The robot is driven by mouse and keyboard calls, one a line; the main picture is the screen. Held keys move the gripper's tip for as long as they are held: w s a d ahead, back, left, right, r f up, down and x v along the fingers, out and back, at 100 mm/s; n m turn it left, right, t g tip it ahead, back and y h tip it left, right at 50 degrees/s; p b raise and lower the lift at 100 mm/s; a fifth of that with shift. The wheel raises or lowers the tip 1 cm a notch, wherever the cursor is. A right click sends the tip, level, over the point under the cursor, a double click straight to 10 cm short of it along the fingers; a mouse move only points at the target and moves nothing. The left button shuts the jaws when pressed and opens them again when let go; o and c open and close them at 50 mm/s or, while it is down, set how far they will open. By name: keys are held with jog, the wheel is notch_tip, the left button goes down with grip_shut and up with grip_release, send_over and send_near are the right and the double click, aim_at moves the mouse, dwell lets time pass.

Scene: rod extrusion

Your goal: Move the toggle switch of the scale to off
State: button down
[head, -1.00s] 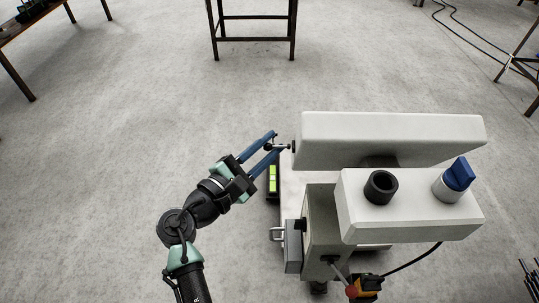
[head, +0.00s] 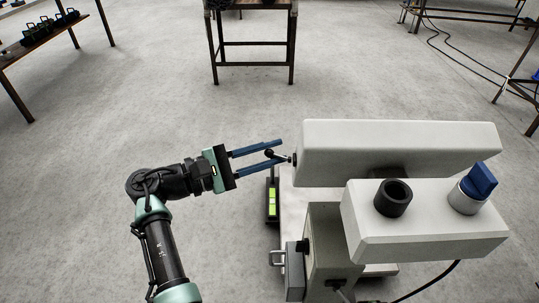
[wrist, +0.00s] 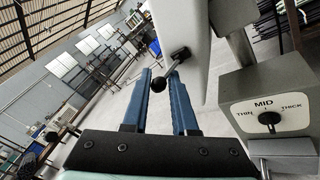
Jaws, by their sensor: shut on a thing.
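The toggle switch is a short metal lever with a black ball knob (head: 269,154). It sticks out of the left end of the machine's long pale upper housing (head: 400,150). In the wrist view the ball knob (wrist: 158,84) sits between the far ends of the two blue fingers, and its lever runs up right to a black mount on the housing. My gripper (head: 277,150) reaches in from the left and is shut on the toggle switch, one finger on each side of the knob. No on or off marking is readable.
A pale box with a black socket (head: 393,198) and a blue knob (head: 479,180) stands at right. A green-lit display (head: 272,203) is below the fingers. A THIN/MID/THICK dial (wrist: 269,118) is at right in the wrist view.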

jog(key=shift+w+r, duration=0.15)
jog(key=shift+r, duration=0.25)
jog(key=c, duration=0.8)
grip_release()
jog(key=shift+f, duration=0.1)
jog(key=v, duration=1.3)
jog(key=shift+p, duration=0.4)
